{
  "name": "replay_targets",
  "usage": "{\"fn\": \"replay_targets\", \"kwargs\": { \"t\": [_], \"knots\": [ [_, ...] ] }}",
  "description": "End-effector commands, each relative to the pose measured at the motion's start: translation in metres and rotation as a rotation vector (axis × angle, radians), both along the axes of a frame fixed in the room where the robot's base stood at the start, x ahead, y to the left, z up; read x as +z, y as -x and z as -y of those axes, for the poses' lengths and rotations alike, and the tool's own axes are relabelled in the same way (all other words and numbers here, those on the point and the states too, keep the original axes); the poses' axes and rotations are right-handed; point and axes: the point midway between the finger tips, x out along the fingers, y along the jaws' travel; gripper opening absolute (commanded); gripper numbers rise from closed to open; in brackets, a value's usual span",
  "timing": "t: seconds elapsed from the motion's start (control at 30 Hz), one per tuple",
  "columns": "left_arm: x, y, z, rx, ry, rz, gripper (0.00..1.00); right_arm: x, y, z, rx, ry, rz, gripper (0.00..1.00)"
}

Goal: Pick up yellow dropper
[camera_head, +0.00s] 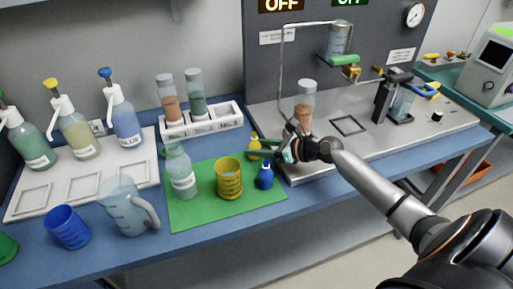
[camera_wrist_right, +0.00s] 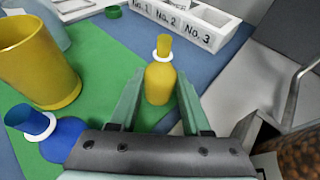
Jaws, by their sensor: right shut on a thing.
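The yellow dropper (camera_head: 254,143) is at the back right part of the green mat (camera_head: 190,215). In the right wrist view the yellow dropper (camera_wrist_right: 159,84) stands upright between the two green fingers, with a white collar and yellow tip. My right gripper (camera_head: 264,153) reaches in from the right and is shut on its body. I cannot tell whether its base is off the mat. The blue dropper (camera_head: 265,178) stands just in front of the gripper; it also shows in the right wrist view (camera_wrist_right: 65,138). My left gripper is not in view.
A yellow beaker (camera_head: 229,180) and a clear bottle (camera_head: 181,172) stand on the mat. A white rack (camera_head: 202,122) with vials is behind. A jug (camera_head: 125,208) and blue cup (camera_head: 67,228) are left. A vial of brown particles (camera_head: 305,100) stands near my right wrist.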

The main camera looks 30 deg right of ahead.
Motion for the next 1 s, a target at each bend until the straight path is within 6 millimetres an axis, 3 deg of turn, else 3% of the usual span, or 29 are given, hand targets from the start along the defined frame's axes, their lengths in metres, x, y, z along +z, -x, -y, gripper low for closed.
{"fn": "replay_targets", "kwargs": {
  "t": [0.47, 0.67, 1.0],
  "knots": [
    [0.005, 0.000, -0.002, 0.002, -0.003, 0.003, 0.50, 0.015, 0.000, 0.000, 0.000, 0.002, 0.001, 0.00],
    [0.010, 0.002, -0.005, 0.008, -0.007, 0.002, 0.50, 0.033, 0.000, 0.000, 0.001, 0.003, 0.004, 0.00],
    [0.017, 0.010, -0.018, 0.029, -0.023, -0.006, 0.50, 0.063, 0.017, -0.018, 0.002, 0.002, 0.002, 0.00]
  ]
}}
